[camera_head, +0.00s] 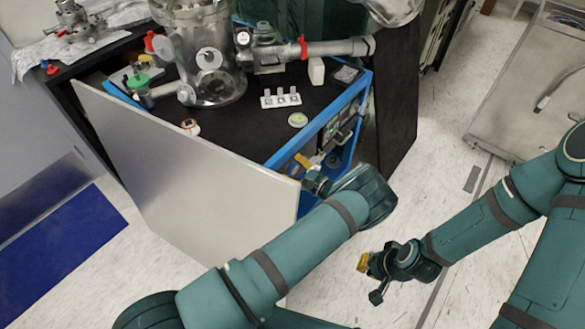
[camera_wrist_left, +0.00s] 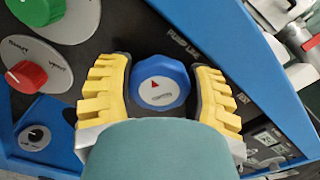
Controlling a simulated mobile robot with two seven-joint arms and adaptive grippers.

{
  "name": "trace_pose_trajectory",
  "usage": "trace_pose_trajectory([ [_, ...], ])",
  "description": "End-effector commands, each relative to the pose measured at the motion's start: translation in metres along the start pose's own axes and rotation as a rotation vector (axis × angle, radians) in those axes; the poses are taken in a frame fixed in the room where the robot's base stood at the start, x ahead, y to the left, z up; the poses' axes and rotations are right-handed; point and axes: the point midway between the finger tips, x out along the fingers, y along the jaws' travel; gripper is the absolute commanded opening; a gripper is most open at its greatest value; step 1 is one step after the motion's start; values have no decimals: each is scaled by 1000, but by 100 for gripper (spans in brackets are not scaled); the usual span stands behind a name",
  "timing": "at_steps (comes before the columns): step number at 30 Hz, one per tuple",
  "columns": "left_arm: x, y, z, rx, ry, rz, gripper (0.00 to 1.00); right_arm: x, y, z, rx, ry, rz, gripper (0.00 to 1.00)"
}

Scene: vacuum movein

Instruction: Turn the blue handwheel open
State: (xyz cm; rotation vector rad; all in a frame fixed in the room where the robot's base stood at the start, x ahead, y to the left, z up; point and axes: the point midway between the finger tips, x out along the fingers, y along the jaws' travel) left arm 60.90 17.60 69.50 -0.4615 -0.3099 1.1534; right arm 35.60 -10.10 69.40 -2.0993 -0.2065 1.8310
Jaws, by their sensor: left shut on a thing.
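The blue handwheel (camera_wrist_left: 160,84), a knob with a white face and a red arrow, is on the dark control panel in the left wrist view. My left gripper (camera_head: 306,166) is at the front panel of the blue-framed cart (camera_head: 345,101). In the left wrist view its ridged yellow fingers are on both sides of the handwheel, shut on it. The arrow points up and slightly left in that view. In the head view the handwheel is hidden. My right gripper (camera_head: 374,277) hangs empty over the floor, its fingers apart.
A green knob (camera_wrist_left: 38,8) and a red knob (camera_wrist_left: 27,77) are left of the handwheel. A small black knob (camera_wrist_left: 35,136) sits below them. A grey panel (camera_head: 190,180) stands left of my left arm.

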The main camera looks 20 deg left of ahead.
Motion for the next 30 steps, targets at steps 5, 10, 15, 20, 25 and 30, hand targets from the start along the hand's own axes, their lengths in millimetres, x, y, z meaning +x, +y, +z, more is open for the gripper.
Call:
trace_pose_trajectory([
  [5, -2, 1, -1, -6, 3, 1, 20, 0, 0, 0, 0, 0, 0, 0],
  [10, -2, 1, -1, -5, 3, 1, 72, 0, 0, 0, 0, 0, 0, 0],
  [15, -1, 0, -1, -4, 2, 1, 89, 0, 0, 0, 0, 0, 0, 0],
  [20, -1, 0, 0, -4, 1, 0, 89, 0, 0, 0, 0, 0, 0, 0],
  [25, -10, 0, -1, -4, 3, -1, 89, 0, 0, 0, 0, 0, 0, 0],
  [30, -39, 0, -1, -5, 4, -3, 89, 0, 0, 0, 0, 0, 0, 0],
])
